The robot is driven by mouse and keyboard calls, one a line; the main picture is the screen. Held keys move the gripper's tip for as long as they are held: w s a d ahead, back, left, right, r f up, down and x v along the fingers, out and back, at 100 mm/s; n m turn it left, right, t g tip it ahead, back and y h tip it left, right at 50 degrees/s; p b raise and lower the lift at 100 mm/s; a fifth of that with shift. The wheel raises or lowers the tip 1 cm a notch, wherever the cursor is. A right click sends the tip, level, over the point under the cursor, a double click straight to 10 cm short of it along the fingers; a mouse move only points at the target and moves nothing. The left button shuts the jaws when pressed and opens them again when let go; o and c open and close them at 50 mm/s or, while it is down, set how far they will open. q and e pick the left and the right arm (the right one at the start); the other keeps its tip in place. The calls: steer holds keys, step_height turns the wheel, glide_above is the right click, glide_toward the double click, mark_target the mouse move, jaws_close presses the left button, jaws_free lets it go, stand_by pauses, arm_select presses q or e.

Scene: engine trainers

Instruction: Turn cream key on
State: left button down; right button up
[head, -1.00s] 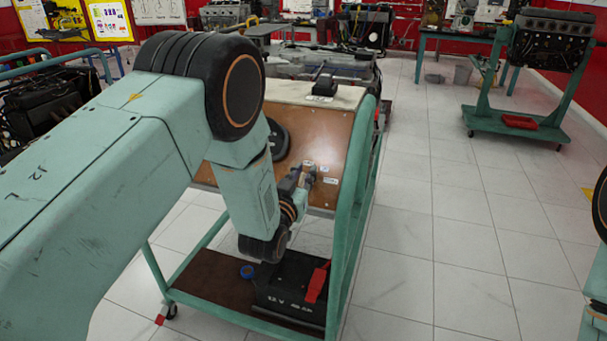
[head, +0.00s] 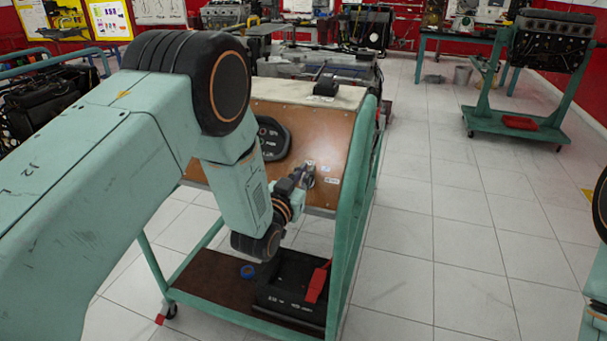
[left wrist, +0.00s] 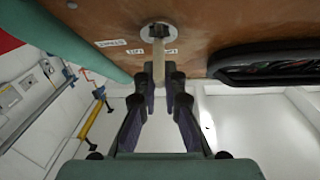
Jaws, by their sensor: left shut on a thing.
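The cream key (left wrist: 158,62) stands out from a round metal switch (left wrist: 158,32) on the brown panel in the left wrist view. My left gripper (left wrist: 162,80) has its dark fingers closed on either side of the key's outer end. In the head view, my left gripper (head: 303,178) reaches the lower right of the brown panel (head: 325,135) and hides most of the key. Small white labels (left wrist: 111,43) sit around the switch.
The panel belongs to a green-framed trainer cart (head: 345,235) with a battery (head: 290,280) on its lower shelf. Tiled floor (head: 430,240) is free to the right.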

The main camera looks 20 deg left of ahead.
arm_select(q)
steer(key=m+h, duration=0.1)
steer(key=m, duration=0.1)
steer(key=m+g+h, duration=0.1)
steer(key=m+h, duration=0.1)
steer(key=m, duration=0.1)
steer(key=shift+d+r+h, duration=0.1)
steer(key=shift+h, duration=0.2)
steer(key=shift+d+m+g+h+p, duration=0.2)
steer(key=shift+m+g+h+p, duration=0.65)
steer(key=shift+m, duration=1.05)
steer(key=shift+s+g+h, duration=0.1)
steer(key=shift+g+h, duration=0.25)
steer(key=c, duration=1.4)
jaws_free()
steer(key=shift+c, duration=0.2)
steer(key=shift+f, duration=0.2)
steer(key=shift+s+a, duration=0.3)
steer(key=shift+s, duration=0.15)
steer(key=v, duration=1.1)
